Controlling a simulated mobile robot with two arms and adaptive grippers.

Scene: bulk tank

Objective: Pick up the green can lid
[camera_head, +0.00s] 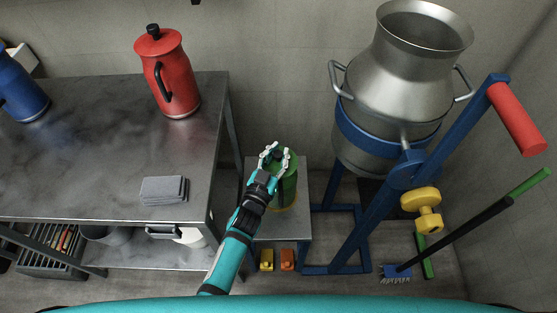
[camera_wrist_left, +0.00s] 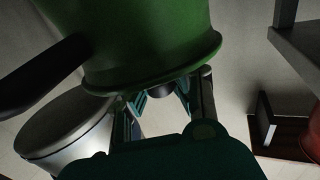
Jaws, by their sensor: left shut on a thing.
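The green can (camera_head: 288,188) stands on a small grey metal stand between the table and the steel tank. My left gripper (camera_head: 275,155) is over the top of the can and hides much of its lid. In the left wrist view, a large green body (camera_wrist_left: 145,40) with a flared rim fills the top. There the fingers (camera_wrist_left: 162,98) of my left gripper are closed around a small dark knob (camera_wrist_left: 162,89) at the rim side. I cannot tell whether the lid sits on the can or is apart from it. My right gripper is not in view.
A steel table (camera_head: 100,140) on the left holds a red can (camera_head: 172,80), a blue can (camera_head: 20,95) and a folded grey cloth (camera_head: 163,190). A steel tank (camera_head: 395,100) in a blue frame (camera_head: 345,235) stands close on the right. Brushes lean beyond it.

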